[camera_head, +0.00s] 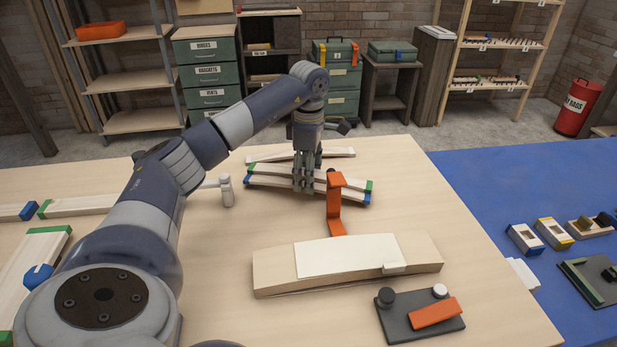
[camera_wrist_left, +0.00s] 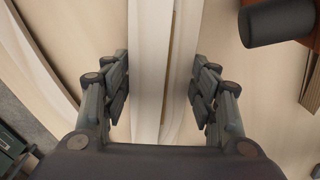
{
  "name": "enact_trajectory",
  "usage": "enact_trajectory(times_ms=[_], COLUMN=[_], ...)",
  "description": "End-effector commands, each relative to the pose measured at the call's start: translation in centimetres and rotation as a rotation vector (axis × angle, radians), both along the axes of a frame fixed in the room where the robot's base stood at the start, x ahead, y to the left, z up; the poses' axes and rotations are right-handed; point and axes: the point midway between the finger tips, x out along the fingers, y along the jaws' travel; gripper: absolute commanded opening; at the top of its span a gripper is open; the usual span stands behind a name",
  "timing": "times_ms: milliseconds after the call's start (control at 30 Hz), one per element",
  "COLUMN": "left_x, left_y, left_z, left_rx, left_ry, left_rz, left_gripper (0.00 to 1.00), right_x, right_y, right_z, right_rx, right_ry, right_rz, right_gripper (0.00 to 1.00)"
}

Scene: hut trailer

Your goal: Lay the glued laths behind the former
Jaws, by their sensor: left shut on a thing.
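The glued laths (camera_head: 274,180) are pale, slightly bowed strips with green and blue ends, lying behind the former on the wooden table. My left gripper (camera_head: 304,186) reaches down over their middle and is shut on them. In the left wrist view, the laths (camera_wrist_left: 151,75) run lengthwise between the gripper's fingers (camera_wrist_left: 158,92). The former (camera_head: 415,255) is a pale, curved-backed wooden block with a cream sheet on top. Whether the laths touch the table is hard to tell. My right gripper is not in view.
An orange clamp (camera_head: 335,205) stands between laths and former, close to my gripper. Another bowed strip (camera_head: 335,152) lies behind. A white upright object (camera_head: 227,192) stands left. A dark tray (camera_head: 398,322) with an orange piece sits in front. Blue surface (camera_head: 520,185) lies right.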

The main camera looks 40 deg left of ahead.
Motion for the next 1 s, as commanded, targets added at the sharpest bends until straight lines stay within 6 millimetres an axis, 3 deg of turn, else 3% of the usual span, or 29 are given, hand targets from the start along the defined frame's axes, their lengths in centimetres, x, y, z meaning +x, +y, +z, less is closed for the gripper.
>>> enact_trajectory(times_ms=[200, 600, 633, 700, 1000], left_x=[0.1, 0.1, 0.1, 0.1, 0.1], left_y=[-0.2, -0.1, -0.2, -0.2, -0.2], left_z=[-1.4, -1.9, -1.8, -1.8, -1.8], left_rx=[-0.002, -0.001, -0.001, -0.001, 0.000], left_ry=[0.001, 0.000, 0.000, 0.000, 0.001], left_rz=[-0.002, -0.001, -0.001, -0.001, -0.001], left_gripper=[0.29, 0.29, 0.61, 0.75, 0.75], right_x=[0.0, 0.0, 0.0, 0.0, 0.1], right_y=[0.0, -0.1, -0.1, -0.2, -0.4], right_z=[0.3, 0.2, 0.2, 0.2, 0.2], right_rx=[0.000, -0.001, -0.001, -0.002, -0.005], right_ry=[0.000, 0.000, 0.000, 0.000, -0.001], right_rz=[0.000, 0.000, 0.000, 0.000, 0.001], right_gripper=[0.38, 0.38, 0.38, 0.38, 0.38])
